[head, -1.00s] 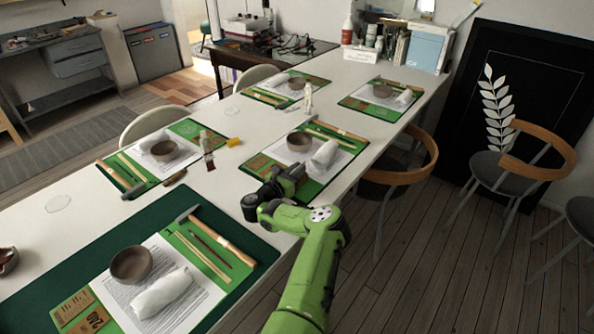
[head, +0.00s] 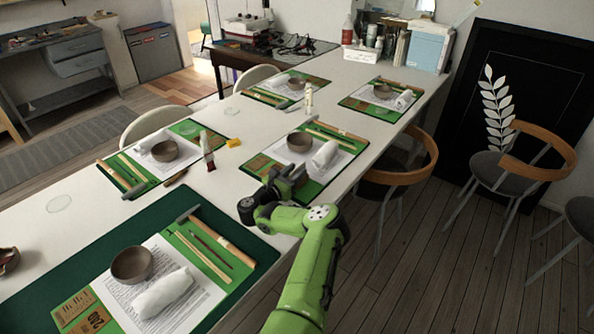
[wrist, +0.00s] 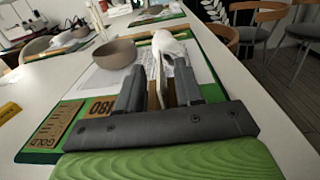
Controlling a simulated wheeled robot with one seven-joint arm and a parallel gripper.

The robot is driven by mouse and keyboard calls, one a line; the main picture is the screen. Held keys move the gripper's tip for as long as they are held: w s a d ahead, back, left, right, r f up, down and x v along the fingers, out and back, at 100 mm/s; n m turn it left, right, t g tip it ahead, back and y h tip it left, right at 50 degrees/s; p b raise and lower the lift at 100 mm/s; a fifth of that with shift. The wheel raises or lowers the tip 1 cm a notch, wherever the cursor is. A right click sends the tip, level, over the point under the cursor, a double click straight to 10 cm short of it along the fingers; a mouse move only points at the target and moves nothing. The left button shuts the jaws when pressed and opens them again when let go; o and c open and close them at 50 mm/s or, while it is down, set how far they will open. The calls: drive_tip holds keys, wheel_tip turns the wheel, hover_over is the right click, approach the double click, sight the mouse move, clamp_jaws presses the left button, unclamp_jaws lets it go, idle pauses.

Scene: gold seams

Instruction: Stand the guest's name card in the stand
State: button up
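My gripper (wrist: 160,72) is over the near edge of the middle right place setting, fingers apart. A thin pale upright strip (wrist: 158,62) shows between the fingers in the wrist view, with brown patches beside it. It appears to touch neither finger; I cannot tell whether it is the name card seen edge-on. In the head view my gripper (head: 286,184) hides part of that green mat (head: 312,189). Brown cards marked GOLD (wrist: 55,125) and 180 (wrist: 101,109) lie flat on the mat to the left. I cannot pick out the stand with certainty.
A brown bowl (wrist: 114,54) and rolled white cloth (wrist: 167,45) are just beyond the fingers. A red-and-white bottle (head: 207,150) and yellow block (head: 233,143) stand left of the gripper. A chair (head: 395,179) is at the table's right edge.

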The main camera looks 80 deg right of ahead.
drive_tip(key=shift+p+v, duration=0.35)
drive_tip(key=shift+v, duration=1.65)
drive_tip(key=shift+p+v, duration=1)
drive_tip(key=shift+v, duration=0.2)
drive_tip(key=shift+w+a+r+p, duration=0.15)
drive_tip(key=shift+w+a+p, duration=0.05)
drive_tip(key=shift+a+p, duration=0.3)
wheel_tip(320, 180, up, 6)
drive_tip(key=p, duration=0.6)
